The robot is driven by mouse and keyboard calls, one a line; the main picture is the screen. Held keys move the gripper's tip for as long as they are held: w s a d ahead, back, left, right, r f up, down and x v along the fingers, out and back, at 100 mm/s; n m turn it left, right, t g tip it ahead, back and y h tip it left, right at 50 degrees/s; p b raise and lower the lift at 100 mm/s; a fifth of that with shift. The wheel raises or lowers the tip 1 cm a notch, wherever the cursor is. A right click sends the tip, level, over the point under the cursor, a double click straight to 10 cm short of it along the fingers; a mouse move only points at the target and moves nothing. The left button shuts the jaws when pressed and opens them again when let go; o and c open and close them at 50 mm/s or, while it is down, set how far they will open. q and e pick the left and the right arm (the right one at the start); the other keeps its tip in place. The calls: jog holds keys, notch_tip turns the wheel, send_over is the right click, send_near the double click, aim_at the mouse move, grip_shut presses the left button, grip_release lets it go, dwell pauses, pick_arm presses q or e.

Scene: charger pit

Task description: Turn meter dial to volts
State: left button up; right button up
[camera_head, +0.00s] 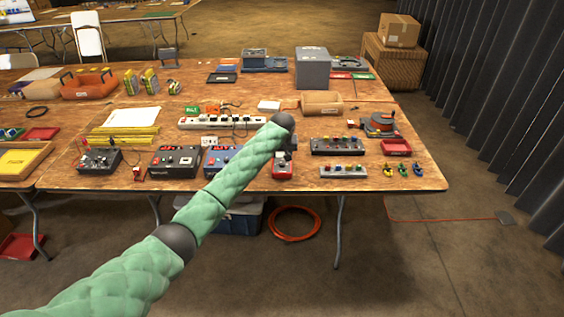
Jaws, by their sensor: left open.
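My left arm reaches in from the lower left in a green padded sleeve. Its gripper (287,156) is small and dark at the end of the arm, pointing down over the front part of the wooden table. The gripper is open, with nothing seen in it. Just below it lies a small red device (282,172), which looks like the meter. Its upper part is partly hidden by the gripper and wrist. The dial and its setting are too small to make out, and I cannot tell whether the fingers touch it. My right gripper is not in view.
Control boxes (175,160) stand left of the red device. A box with coloured buttons (337,146) and a grey strip (343,171) are to the right. A white power strip (222,122) lies behind. The wooden table's (430,178) front right corner is bare.

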aim_at(282, 164)
pick_arm(q)
jog(key=shift+p+x, duration=0.85)
jog(key=shift+x, duration=2.65)
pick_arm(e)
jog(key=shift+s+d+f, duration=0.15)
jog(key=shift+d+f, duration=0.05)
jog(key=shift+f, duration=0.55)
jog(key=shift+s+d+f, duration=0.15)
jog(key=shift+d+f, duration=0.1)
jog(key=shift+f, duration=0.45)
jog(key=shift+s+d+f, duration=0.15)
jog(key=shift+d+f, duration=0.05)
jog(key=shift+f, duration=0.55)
pick_arm(q)
grip_shut()
